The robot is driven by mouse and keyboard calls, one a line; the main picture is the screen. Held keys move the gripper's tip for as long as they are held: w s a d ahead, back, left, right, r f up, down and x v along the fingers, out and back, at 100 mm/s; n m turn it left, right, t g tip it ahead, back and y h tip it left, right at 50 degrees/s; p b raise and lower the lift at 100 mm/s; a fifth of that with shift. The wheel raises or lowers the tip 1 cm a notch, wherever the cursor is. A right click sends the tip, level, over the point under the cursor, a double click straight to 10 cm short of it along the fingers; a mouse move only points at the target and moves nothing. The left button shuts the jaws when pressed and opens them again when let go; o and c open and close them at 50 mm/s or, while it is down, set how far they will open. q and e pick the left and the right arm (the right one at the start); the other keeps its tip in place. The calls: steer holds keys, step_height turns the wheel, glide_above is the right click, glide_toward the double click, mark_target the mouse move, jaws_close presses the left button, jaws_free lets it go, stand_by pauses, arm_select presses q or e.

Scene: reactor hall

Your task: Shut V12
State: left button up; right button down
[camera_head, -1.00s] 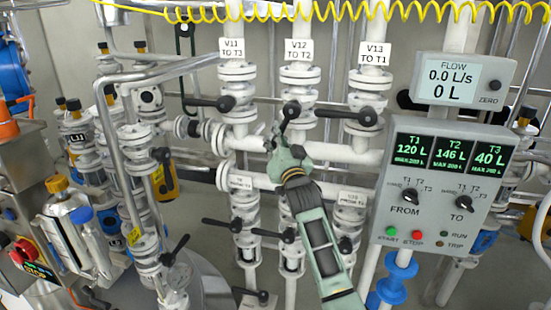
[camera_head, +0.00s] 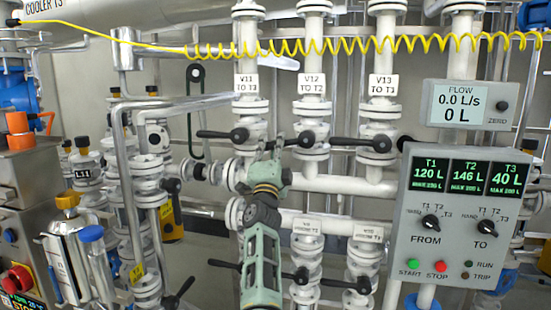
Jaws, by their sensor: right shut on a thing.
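The V12 valve, with its black lever (camera_head: 296,141), sits on the white middle pipe under the label V12 TO T2 (camera_head: 312,84). The lever points left from its hub, roughly level. My right gripper (camera_head: 276,147), pale green, reaches up from below and is shut on the lever's left end, which its fingers partly hide. My left gripper is not in view.
The V11 lever (camera_head: 218,134) and the V13 lever (camera_head: 356,142) both point left, on either side of V12. A control panel (camera_head: 402,235) stands at the right. The flow display (camera_head: 465,104) reads 0.0 L/s. A yellow coiled cable (camera_head: 350,44) runs above.

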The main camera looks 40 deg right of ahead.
steer(key=shift+w+a+r+m+g+h, duration=0.1)
steer(key=shift+r+m+g+h, duration=0.3)
steer(key=shift+m, duration=0.35)
steer(key=shift+r+m+g+h, duration=0.25)
steer(key=shift+m+g+h, duration=0.15)
steer(key=shift+m, duration=0.3)
steer(key=shift+w+a+r+m+g+h, duration=0.1)
steer(key=shift+r+m+g+h, duration=0.2)
steer(key=shift+m+h, duration=0.35)
steer(key=shift+y, duration=0.25)
steer(key=c, duration=1.6)
jaws_free()
steer(key=shift+s+r, duration=0.1)
steer(key=shift+s, duration=0.05)
steer(key=shift+c, duration=0.2)
steer(key=shift+s+a+f, duration=0.15)
steer(key=shift+s+f, duration=0.05)
steer(key=shift+f, duration=0.05)
steer(key=v, duration=0.6)
steer(key=shift+s+a+f, duration=0.2)
steer(key=shift+a, duration=0.1)
